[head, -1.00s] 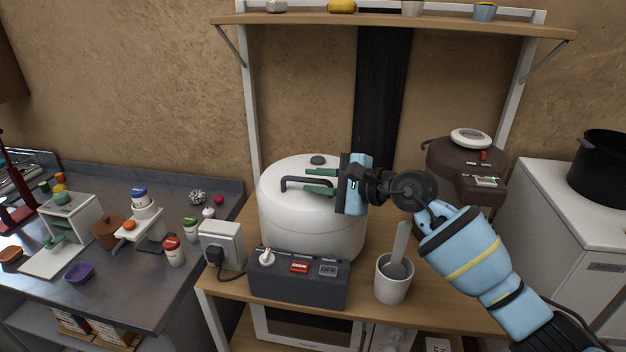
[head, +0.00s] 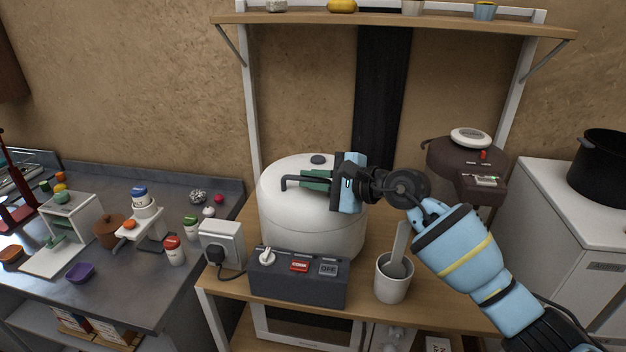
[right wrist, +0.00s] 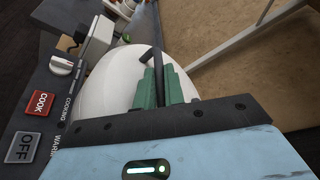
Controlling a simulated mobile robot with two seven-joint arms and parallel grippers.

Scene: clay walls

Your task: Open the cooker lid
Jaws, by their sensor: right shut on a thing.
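The white cooker (head: 305,227) stands on the wooden shelf table, with its domed lid (head: 290,168) down on it. In the right wrist view the green fingers (right wrist: 158,88) lie on both sides of the dark handle (right wrist: 156,58), above the white lid (right wrist: 112,85). My left gripper is not in view.
A dark control box (head: 298,283) with a knob and COOK and OFF buttons sits in front of the cooker. A grey cup (head: 393,283) holding a utensil is at right. A brown cooker (head: 462,165) is behind my right arm. An upper shelf (head: 400,22) spans above.

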